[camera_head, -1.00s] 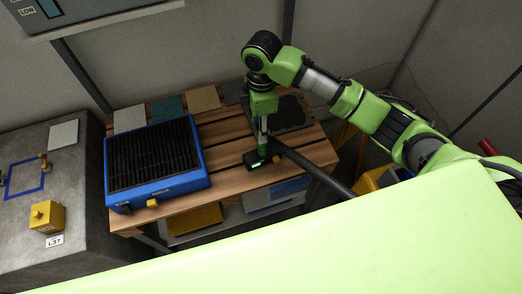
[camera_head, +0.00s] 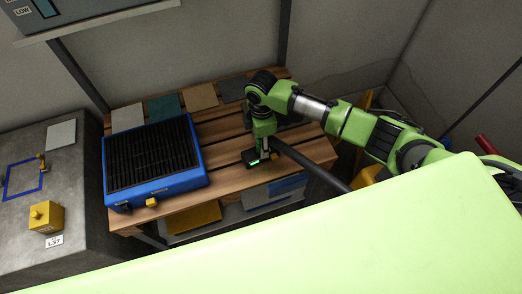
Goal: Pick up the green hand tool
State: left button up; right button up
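The green hand tool (camera_head: 263,149) stands on the wooden slatted table near its front edge. It has a green upright body, a dark foot with a bright green patch, and a thick dark hose running off to the lower right. My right gripper (camera_head: 263,133) points down at the tool's upper part, which it largely hides. The fingers are too small and covered to show whether they grip the tool. My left gripper is out of view.
A blue box with a black grille (camera_head: 154,160) stands on the table to the left. Flat coloured tiles (camera_head: 166,105) lie along the back edge. A concrete block with a yellow box (camera_head: 46,216) is at far left. A pale green surface (camera_head: 300,240) fills the front.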

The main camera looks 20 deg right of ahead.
jog(key=shift+f, duration=0.8)
grip_shut()
jog(key=shift+r, duration=0.15)
jog(key=shift+w+r, duration=0.1)
jog(key=shift+r, duration=0.55)
jog(key=s+a+r, duration=0.1)
jog(key=s+r, duration=1)
jog(key=s, duration=0.3)
jog(key=shift+a+r, duration=0.25)
jog(key=shift+a, duration=0.1)
